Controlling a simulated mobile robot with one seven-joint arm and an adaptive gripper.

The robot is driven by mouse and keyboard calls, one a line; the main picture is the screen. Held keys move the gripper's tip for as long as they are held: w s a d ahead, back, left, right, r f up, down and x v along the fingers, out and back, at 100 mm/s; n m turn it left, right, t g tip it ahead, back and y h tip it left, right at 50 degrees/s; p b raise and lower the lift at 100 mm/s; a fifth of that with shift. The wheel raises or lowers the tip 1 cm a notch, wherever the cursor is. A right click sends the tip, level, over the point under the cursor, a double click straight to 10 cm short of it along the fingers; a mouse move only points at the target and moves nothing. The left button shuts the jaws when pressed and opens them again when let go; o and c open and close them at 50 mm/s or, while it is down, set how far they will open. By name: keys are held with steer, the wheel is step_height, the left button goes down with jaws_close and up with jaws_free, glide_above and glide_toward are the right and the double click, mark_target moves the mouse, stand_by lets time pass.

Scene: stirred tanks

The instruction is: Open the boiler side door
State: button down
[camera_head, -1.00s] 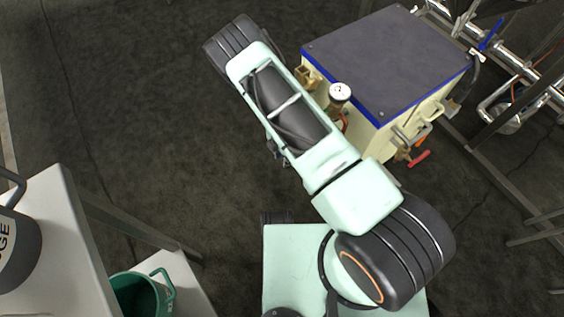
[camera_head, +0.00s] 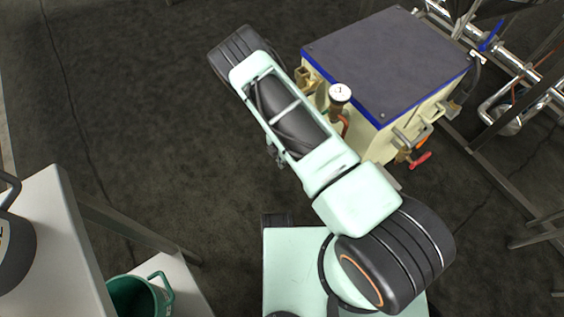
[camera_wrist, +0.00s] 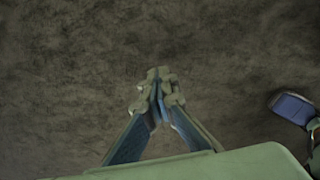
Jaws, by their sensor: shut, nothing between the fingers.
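The boiler (camera_head: 385,60) is a cream box with a dark grey top and a blue rim, at the upper right of the head view. A round white gauge (camera_head: 340,92) and brass fittings (camera_head: 305,78) sit on its left-facing side, and a metal handle (camera_head: 418,135) shows on its front-right side. My arm partly covers the near faces, and I cannot make out the side door's outline. My gripper (camera_wrist: 158,90) shows in the wrist view with its fingertips together and empty, above bare floor. In the head view my arm hides most of it.
Steel pipes with a blue valve handle (camera_head: 491,36) stand right of the boiler. A red handle (camera_head: 420,160) juts out low at its front. A white table (camera_head: 45,235) and a green bucket (camera_head: 140,296) are at lower left. The dark floor left of my arm is clear.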

steer(key=c, duration=2.1)
jaws_free()
step_height(320, 180, up, 12)
steer(key=shift+c, duration=0.5)
